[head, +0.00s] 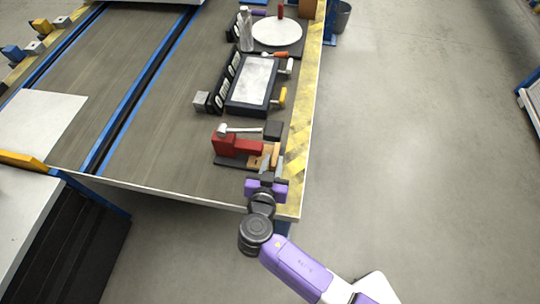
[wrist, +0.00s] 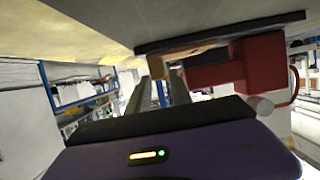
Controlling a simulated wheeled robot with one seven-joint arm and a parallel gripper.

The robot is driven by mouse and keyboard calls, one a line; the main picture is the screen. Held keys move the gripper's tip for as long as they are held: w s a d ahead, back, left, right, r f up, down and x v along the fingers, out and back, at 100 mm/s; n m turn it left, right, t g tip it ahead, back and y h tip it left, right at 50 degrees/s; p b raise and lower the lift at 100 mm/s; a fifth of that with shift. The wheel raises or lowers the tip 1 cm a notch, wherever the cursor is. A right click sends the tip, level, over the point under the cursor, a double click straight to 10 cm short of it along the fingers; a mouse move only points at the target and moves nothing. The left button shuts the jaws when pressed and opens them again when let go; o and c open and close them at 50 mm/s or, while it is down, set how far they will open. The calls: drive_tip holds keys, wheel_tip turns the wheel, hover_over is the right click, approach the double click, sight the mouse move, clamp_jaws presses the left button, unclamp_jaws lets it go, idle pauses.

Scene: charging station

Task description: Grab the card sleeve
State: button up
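I cannot pick out a card sleeve with certainty. A tan piece (head: 256,161) lies at the front end of a dark base plate (head: 228,161), beside a red vise-like block (head: 238,144). My gripper (head: 270,168) is at the table's front right corner, close to the tan piece. In the wrist view my gripper's two grey fingers (wrist: 162,88) stand apart with nothing visible between them. The tan piece (wrist: 182,55) shows just past the fingertips, with the red block (wrist: 238,66) to its right. Whether the fingers touch the tan piece cannot be told.
Behind the red block are a hammer-like tool (head: 240,129), a black block (head: 272,131) and a black-framed tray (head: 252,81). A white round plate (head: 276,32) is farther back. A yellow-striped edge (head: 302,130) runs along the right.

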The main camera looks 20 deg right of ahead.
sight(276, 153)
drive_tip(key=x, duration=0.4)
drive_tip(key=shift+d+r, duration=0.1)
drive_tip(key=shift+r, duration=0.05)
clamp_jaws()
drive_tip(key=shift+r, duration=0.1)
